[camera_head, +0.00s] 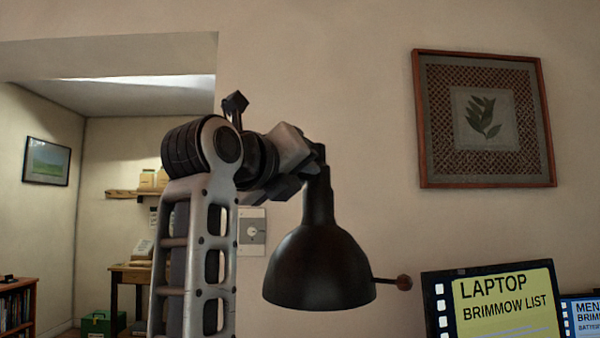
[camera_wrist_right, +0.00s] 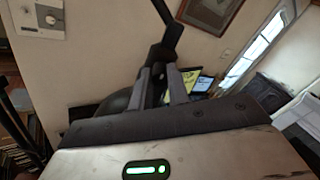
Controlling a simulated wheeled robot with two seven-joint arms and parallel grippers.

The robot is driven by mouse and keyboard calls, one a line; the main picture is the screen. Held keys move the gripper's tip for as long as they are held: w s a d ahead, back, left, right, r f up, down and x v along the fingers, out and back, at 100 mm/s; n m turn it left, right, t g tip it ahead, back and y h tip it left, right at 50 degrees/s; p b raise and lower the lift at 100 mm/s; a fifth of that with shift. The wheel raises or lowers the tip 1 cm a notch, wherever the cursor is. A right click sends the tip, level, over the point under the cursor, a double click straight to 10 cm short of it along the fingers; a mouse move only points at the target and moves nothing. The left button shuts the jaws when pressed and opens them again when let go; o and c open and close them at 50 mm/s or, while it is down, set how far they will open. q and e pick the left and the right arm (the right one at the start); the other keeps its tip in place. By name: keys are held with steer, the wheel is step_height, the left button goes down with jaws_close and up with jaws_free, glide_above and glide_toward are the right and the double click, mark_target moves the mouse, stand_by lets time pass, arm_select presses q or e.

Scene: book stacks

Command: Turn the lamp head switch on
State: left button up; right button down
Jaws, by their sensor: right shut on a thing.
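A black desk lamp's bell-shaped head (camera_head: 320,270) hangs open side down in the middle of the head view. My right gripper (camera_head: 312,165) is at the narrow neck above the shade, shut on the lamp. In the right wrist view its two grey fingers (camera_wrist_right: 161,84) close around the dark lamp joint, with the lamp arm (camera_wrist_right: 165,40) rising behind. The dark shade (camera_wrist_right: 120,101) is partly hidden by the gripper body. The knob is not clear there. My left gripper is not in view.
A laptop-labelled screen (camera_head: 505,305) stands right of the lamp, close to the knob. A wall plate with a round dial (camera_head: 252,231) is behind my arm. A framed leaf picture (camera_head: 485,118) hangs at upper right. The wall between lamp and picture is clear.

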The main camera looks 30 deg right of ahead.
steer(key=shift+r+m+h, duration=0.1)
steer(key=shift+m+h, duration=0.3)
steer(key=shift+m, duration=8.3)
steer(key=c, duration=1.3)
jaws_free()
steer(key=shift+c, duration=0.2)
steer(key=shift+a, duration=0.1)
steer(key=b+v, duration=0.2)
steer(key=v, duration=1.4)
steer(key=shift+w, duration=0.15)
